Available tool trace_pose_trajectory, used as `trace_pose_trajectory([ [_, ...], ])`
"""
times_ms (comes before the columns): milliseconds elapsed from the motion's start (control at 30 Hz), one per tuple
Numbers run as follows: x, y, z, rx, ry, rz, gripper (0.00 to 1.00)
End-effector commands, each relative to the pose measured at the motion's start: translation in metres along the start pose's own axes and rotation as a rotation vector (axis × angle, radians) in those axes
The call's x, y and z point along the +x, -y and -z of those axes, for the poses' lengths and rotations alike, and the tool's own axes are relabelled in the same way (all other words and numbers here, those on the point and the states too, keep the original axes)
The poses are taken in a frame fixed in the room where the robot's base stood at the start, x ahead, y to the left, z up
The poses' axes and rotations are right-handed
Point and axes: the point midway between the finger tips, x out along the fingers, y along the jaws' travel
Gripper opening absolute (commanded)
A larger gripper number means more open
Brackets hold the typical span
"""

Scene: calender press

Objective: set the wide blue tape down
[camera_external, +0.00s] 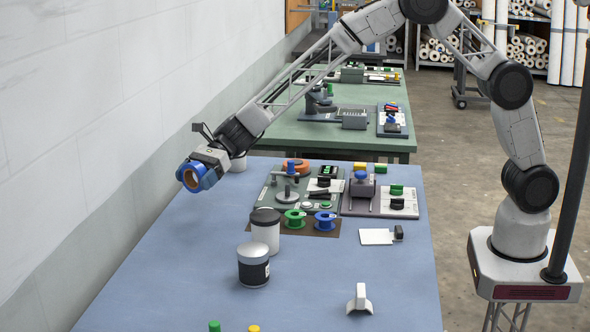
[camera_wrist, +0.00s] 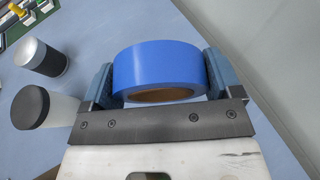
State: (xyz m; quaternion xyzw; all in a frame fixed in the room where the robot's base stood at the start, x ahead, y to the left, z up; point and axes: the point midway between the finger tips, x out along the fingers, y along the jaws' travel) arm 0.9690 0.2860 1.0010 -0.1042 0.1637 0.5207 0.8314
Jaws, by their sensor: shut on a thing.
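The wide blue tape (camera_external: 193,176) is a thick roll with a brown core. My gripper (camera_external: 200,168) is shut on it near the left edge of the blue table, by the wall. The tape looks raised above the table top (camera_external: 178,262), but the exact gap is hard to tell. In the wrist view the tape (camera_wrist: 158,68) sits between the two blue-grey fingers of my gripper (camera_wrist: 158,82), one on each side of the roll.
A black-lidded white jar (camera_external: 265,232) and a dark-labelled canister (camera_external: 253,268) stand right of my gripper. Green (camera_external: 294,219) and blue (camera_external: 325,221) spools lie before a press panel (camera_external: 270,196). The wall (camera_external: 70,130) is close on the left. The table's left front is clear.

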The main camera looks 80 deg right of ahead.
Motion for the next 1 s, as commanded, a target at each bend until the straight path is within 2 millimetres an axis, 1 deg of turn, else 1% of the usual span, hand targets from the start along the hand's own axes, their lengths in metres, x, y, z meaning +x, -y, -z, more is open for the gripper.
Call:
trace_pose_trajectory([
  [33, -0.01, 0.007, 0.004, -0.001, 0.0, 0.001, 0.61],
  [167, -0.036, 0.023, 0.014, -0.006, 0.001, -0.007, 0.61],
  [300, -0.069, 0.041, 0.026, -0.011, 0.002, -0.019, 0.61],
  [500, -0.114, 0.061, 0.045, -0.017, 0.0, -0.036, 0.61],
  [600, -0.131, 0.068, 0.052, -0.018, -0.001, -0.043, 0.61],
  [700, -0.145, 0.073, 0.058, -0.019, -0.001, -0.049, 0.61],
  [800, -0.152, 0.076, 0.061, -0.02, -0.002, -0.053, 0.61],
  [1000, -0.157, 0.077, 0.063, -0.02, -0.002, -0.056, 0.61],
])
